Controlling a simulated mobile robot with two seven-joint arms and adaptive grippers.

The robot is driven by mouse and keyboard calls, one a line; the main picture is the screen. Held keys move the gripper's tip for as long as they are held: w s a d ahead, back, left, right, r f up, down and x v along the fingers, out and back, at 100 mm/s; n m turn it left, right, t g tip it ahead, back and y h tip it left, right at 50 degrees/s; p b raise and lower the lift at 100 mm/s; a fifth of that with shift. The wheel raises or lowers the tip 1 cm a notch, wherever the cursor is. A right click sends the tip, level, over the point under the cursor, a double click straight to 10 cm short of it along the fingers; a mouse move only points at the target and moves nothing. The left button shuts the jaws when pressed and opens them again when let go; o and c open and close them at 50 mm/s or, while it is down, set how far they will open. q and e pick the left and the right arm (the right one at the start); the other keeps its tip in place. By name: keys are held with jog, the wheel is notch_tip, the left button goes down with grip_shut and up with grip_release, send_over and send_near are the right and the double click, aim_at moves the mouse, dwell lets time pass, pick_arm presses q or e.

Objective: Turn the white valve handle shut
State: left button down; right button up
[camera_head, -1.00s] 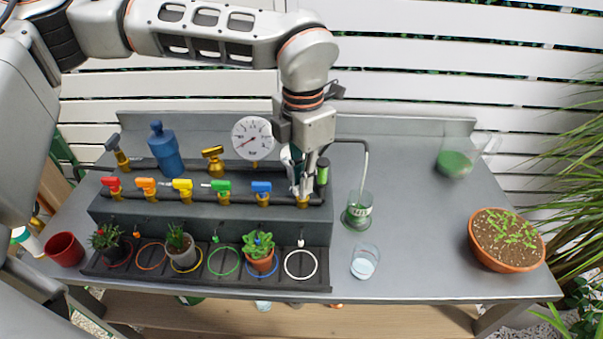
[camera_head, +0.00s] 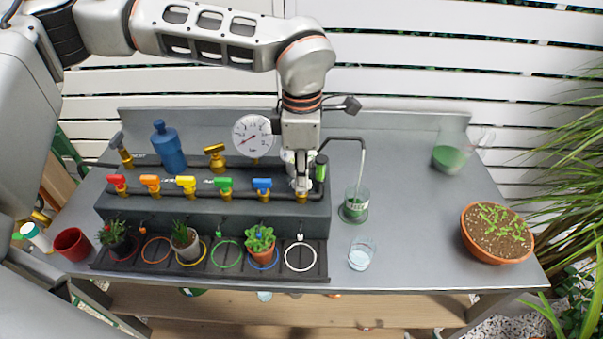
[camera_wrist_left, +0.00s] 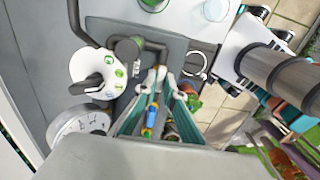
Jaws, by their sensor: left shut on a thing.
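My left gripper (camera_head: 302,188) points down at the right end of the valve row and is shut on the white valve handle. The handle is mostly hidden by the fingers; its brass fitting (camera_head: 302,197) shows just below them on the dark pipe. In the left wrist view, my left gripper (camera_wrist_left: 157,78) has its fingertips close together over the row, and the blue handle (camera_wrist_left: 149,120) lies just beyond. I cannot make out the white handle's angle. My right gripper is in neither view.
Blue (camera_head: 262,185), green (camera_head: 223,184), yellow (camera_head: 186,183), orange (camera_head: 150,182) and red (camera_head: 117,181) valve handles stand left of it. A pressure gauge (camera_head: 252,136) is behind. A green cylinder (camera_head: 321,168) and a glass jar (camera_head: 354,205) are close right. Potted plants stand on the front tray (camera_head: 318,268).

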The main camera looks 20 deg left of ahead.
dwell(0.4)
pick_arm(q)
jog(key=c, duration=2.1)
grip_release()
jog(key=shift+c, duration=0.2)
jog(key=shift+r, duration=0.1)
notch_tip(320, 180, up, 12)
